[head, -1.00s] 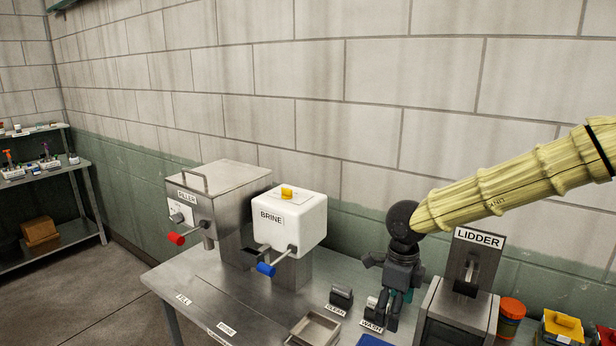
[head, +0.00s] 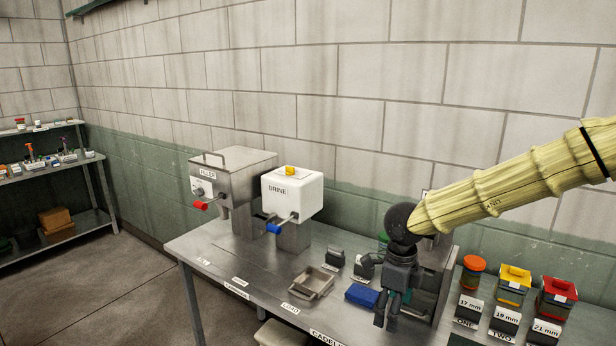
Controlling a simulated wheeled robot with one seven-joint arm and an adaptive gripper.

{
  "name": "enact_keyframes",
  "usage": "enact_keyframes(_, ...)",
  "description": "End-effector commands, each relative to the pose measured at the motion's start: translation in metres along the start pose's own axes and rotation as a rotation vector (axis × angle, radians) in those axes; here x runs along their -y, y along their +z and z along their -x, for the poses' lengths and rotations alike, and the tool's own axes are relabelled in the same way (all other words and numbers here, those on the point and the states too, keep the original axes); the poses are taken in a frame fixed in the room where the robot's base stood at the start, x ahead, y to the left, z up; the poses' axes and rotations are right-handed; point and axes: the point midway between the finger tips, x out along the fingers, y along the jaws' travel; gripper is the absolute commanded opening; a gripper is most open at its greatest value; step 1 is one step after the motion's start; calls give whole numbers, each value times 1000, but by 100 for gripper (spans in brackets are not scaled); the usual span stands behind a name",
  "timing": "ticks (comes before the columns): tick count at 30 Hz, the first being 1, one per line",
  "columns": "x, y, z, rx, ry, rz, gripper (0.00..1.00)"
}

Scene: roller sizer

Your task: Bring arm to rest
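My arm comes in from the right, and my gripper (head: 391,312) hangs fingers down over the right part of the steel table (head: 232,278). It is seen small and partly from the side, so the gap between its fingers does not show clearly. No held object can be made out. The lidder behind it is mostly hidden by my arm and gripper. A blue block (head: 361,296) lies on the table just left of the gripper in the picture.
The filler (head: 240,185) and white brine machine (head: 291,194) stand at the table's left. A metal tray (head: 312,283) lies in front. Shelves (head: 60,160) stand far left.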

Motion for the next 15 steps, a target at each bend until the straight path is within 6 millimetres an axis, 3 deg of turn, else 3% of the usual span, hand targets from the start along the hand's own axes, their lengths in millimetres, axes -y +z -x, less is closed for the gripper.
enact_keyframes(15,1,-36,-86,-156,-117,223,82)
